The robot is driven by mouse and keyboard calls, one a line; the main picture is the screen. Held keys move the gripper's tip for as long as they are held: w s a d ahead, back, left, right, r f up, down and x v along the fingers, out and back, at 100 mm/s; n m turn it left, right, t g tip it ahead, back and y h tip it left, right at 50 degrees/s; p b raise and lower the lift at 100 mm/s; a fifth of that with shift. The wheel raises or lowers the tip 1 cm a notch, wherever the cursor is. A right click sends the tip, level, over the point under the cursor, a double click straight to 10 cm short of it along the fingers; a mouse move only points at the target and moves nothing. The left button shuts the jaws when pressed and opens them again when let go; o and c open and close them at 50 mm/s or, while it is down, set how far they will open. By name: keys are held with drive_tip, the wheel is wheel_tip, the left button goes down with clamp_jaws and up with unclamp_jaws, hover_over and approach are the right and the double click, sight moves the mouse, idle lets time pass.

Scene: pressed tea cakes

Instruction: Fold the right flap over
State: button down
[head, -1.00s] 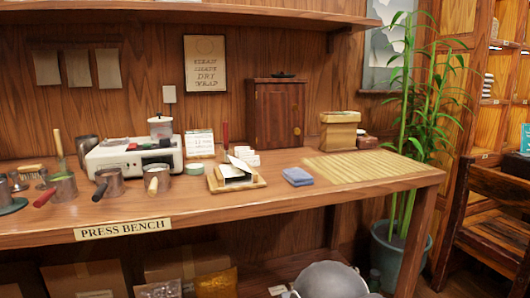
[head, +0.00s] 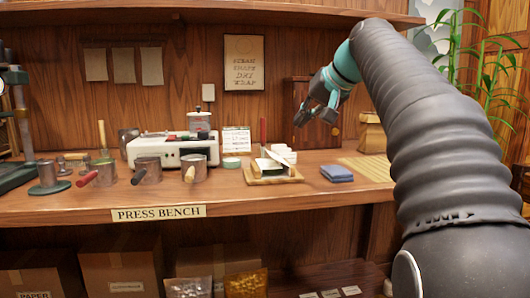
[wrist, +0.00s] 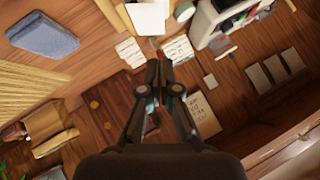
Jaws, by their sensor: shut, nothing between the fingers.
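On the bench, a small wooden tray (head: 288,179) holds a white paper wrapper (head: 281,160) with raised, tilted white flaps. Something dark green shows between the flaps, but it is too small to make out well. In the wrist view the white paper (wrist: 150,18) is at the top edge, partly cut off. My gripper (head: 306,122) is shut and empty, raised above and to the right of the tray, in front of the small wooden cabinet. In the wrist view my gripper (wrist: 158,66) points toward the tray side of the bench, apart from the paper.
A red-handled tool (head: 263,132) stands upright behind the tray. A blue folded cloth (head: 337,173) and a slatted mat (head: 372,167) lie to the right. A white scale-like machine (head: 172,149) and metal cups stand left. The wooden cabinet (head: 295,92) stands behind my gripper.

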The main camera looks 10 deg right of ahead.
drive_tip(key=w+r, duration=0.1)
drive_tip(key=w, duration=0.1)
drive_tip(key=b, duration=0.2)
approach(269, 152)
drive_tip(key=w, duration=0.3)
drive_tip(key=shift+f, duration=0.15)
drive_tip(key=shift+w+a+f+b, duration=0.1)
drive_tip(key=shift+a+f+b, duration=0.25)
drive_tip(key=shift+f, duration=0.2)
drive_tip(key=shift+w+a+f+b, duration=0.1)
drive_tip(key=shift+a+f+b, duration=0.2)
drive_tip(key=shift+f, duration=0.25)
drive_tip(key=shift+a+f+b, duration=0.3)
drive_tip(key=shift+a+f, duration=0.15)
drive_tip(key=shift+f, duration=0.25)
drive_tip(key=shift+d, duration=0.1)
